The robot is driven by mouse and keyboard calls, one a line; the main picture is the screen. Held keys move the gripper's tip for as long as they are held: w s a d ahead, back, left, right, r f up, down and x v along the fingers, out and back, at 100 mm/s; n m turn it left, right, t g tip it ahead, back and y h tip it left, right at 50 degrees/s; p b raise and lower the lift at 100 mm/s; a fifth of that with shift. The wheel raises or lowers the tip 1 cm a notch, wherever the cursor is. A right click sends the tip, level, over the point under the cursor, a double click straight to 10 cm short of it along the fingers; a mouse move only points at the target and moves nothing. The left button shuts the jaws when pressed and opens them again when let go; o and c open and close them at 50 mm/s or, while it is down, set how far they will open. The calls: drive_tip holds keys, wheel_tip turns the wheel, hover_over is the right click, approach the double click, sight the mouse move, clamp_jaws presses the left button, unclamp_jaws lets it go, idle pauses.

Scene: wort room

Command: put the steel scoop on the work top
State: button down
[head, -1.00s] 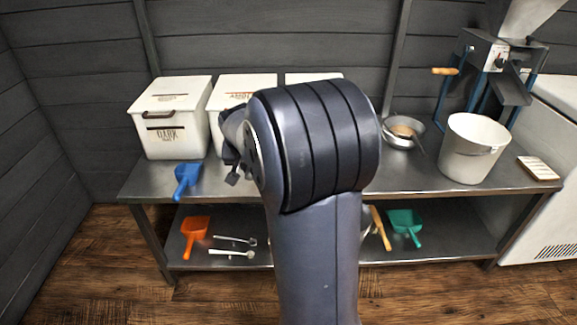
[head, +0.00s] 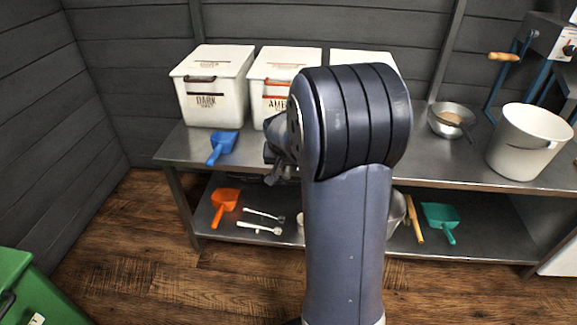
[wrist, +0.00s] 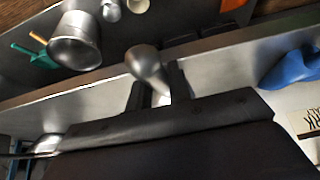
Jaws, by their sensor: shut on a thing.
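My gripper (wrist: 158,90) is shut on the steel scoop (wrist: 147,66), whose rounded bowl sticks out beyond the fingers in the wrist view. In the head view my gripper (head: 280,165) is at the front edge of the steel work top (head: 200,146), partly behind my arm. The scoop cannot be made out there. The work top also shows behind the fingers in the wrist view (wrist: 218,72). I cannot tell the scoop's height over it.
A blue scoop (head: 222,145) lies on the work top before the white bins (head: 218,92). A white bucket (head: 527,143) and a steel bowl (head: 448,122) stand at right. The lower shelf holds an orange scoop (head: 226,200) and a green scoop (head: 440,218). A green box (head: 35,290) is at lower left.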

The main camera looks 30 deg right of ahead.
drive_tip(key=c, duration=1.3)
unclamp_jaws()
drive_tip(key=shift+f, duration=0.1)
drive_tip(key=shift+r, duration=0.3)
drive_tip(key=p+v, duration=0.4)
drive_tip(key=v, duration=0.7)
drive_tip(key=shift+s+r, duration=0.3)
drive_tip(key=shift+a, duration=0.1)
